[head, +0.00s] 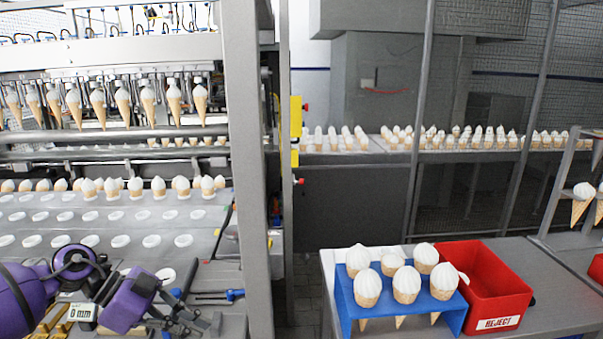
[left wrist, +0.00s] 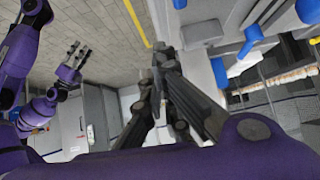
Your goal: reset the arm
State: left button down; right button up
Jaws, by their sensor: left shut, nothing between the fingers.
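My left arm, purple, comes in from the lower left of the head view. My left gripper (head: 188,312) is dark, shut and empty, over the front edge of the machine's tray area. In the left wrist view my left gripper (left wrist: 164,55) shows close up, with nothing between its fingers. My right gripper (left wrist: 76,55) shows small at the left of that view, with its fingers apart and nothing seen between them. It is not in the head view.
A blue rack (head: 410,311) of several ice cream cones and a red reject bin (head: 503,293) stand on the right table. A grey post (head: 247,170) rises right of my left gripper. The machine plate (head: 125,222) has rows of holes. Cones line the back conveyor (head: 375,152).

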pick_arm(q)
jog(key=s+d+f+n+t+h+p, duration=0.2)
jog(key=s+d+f+n+t+h, duration=0.3)
jog(key=d+t, duration=0.4)
jog(key=s+a+f+n+t+y+p, duration=0.1)
jog(key=s+a+f+n+t+y, duration=0.4)
jog(key=s+f+n+y, duration=0.7)
jog(key=s+a+f+g+y, duration=0.2)
jog(key=s+f+g, duration=0.4)
jog(key=s+f, duration=0.6)
jog(key=s, duration=0.3)
jog(key=shift+s+g+p, duration=0.3)
jog(key=shift+s+p, duration=0.05)
jog(key=shift+s, duration=0.05)
pick_arm(e)
jog(key=r, duration=0.1)
jog(key=a+r, duration=0.1)
jog(key=r, duration=0.1)
jog(key=shift+w+a+r, duration=0.15)
jog(key=shift+w+r, duration=0.15)
jog(key=shift+r, duration=0.05)
pick_arm(q)
jog(key=c, duration=2.5)
grip_release()
jog(key=shift+a+r, duration=0.1)
pick_arm(e)
jog(key=shift+w+r, duration=0.15)
jog(key=shift+w, duration=0.25)
